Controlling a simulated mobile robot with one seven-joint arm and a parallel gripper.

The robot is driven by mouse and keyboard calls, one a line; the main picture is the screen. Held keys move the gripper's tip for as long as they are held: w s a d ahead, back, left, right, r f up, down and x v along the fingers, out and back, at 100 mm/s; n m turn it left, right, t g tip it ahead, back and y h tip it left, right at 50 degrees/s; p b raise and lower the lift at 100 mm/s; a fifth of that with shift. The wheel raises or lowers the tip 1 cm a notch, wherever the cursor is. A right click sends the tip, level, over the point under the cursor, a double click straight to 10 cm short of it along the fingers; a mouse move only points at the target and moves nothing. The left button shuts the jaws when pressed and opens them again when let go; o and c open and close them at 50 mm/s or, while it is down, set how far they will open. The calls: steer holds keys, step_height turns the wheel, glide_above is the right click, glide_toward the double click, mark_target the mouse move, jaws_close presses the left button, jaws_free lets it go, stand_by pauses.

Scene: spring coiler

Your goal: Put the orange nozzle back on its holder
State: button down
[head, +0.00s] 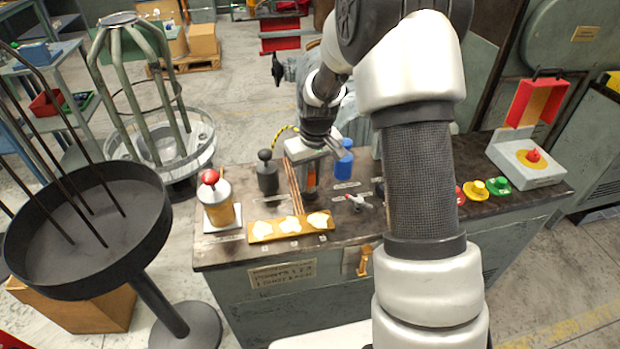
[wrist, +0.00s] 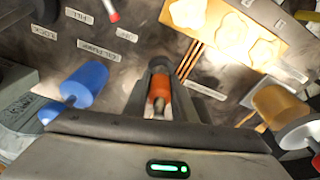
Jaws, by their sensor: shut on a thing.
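My gripper (head: 311,180) points down over the left part of the workbench (head: 225,250). It is shut on the orange nozzle (wrist: 158,88), which sits between the dark fingers in the wrist view. In the head view only a small orange part (head: 312,172) shows between the fingers. The nozzle's lower end is hard to make out, so I cannot tell whether it touches the bench. A small orange-tan bracket (head: 363,260) is on the bench's front face; I cannot tell whether it is the holder.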

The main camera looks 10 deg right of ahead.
steer(key=shift+f, duration=0.35)
steer(key=c, duration=1.4)
jaws_free()
steer(key=r+p, duration=0.4)
steer(key=r, duration=0.6)
steer(key=s+r+p, duration=0.1)
steer(key=r+p, duration=0.3)
steer(key=r, duration=0.6)
steer(key=s+r+p, duration=0.1)
steer(key=r+p, duration=0.3)
steer(key=r, duration=0.6)
steer(key=shift+s+d+r, duration=0.1)
steer(key=shift+s+d, duration=0.15)
steer(key=shift+d, duration=0.1)
